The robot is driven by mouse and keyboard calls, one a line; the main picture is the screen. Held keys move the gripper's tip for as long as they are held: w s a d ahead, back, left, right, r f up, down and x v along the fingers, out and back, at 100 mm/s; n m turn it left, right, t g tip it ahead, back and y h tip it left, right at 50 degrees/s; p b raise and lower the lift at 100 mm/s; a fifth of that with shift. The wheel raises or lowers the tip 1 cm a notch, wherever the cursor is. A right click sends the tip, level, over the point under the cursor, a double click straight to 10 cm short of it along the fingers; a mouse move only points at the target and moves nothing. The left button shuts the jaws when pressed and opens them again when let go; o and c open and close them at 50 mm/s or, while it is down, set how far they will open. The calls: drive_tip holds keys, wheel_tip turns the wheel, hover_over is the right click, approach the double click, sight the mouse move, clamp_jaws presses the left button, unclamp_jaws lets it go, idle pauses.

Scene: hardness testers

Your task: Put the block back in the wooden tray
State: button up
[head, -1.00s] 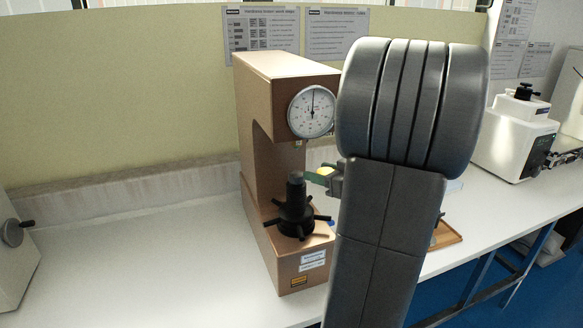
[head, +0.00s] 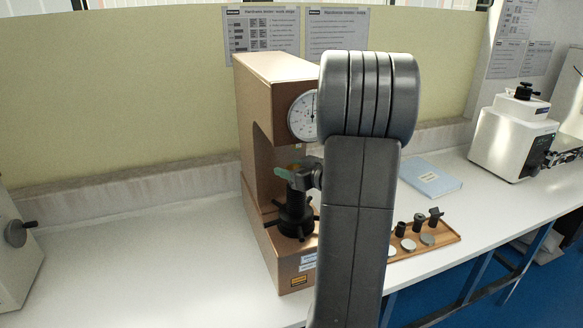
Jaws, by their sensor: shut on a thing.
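My gripper (head: 291,172) is at the front of the brown hardness tester (head: 267,95), just above the top of its black anvil and spindle (head: 296,215). Its greenish fingers are shut on a small yellowish-brown block (head: 296,167), mostly hidden by the fingers. I cannot tell whether the block touches the anvil. The wooden tray (head: 451,238) lies on the bench to the right of the tester. It holds black fittings (head: 419,222) at the back and round silver discs (head: 428,240) in front. My arm hides the tray's left part.
A blue booklet (head: 432,179) lies behind the tray. A white machine (head: 511,137) stands at the right, and part of another machine (head: 16,240) at the far left. The bench (head: 130,255) is clear left of the tester. Its front edge runs close to the tray.

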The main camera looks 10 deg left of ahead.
drive_tip(key=shift+f, duration=0.1)
drive_tip(key=shift+f, duration=0.25)
drive_tip(key=o, duration=1.3)
drive_tip(key=shift+s, duration=0.1)
drive_tip(key=shift+b, duration=0.45)
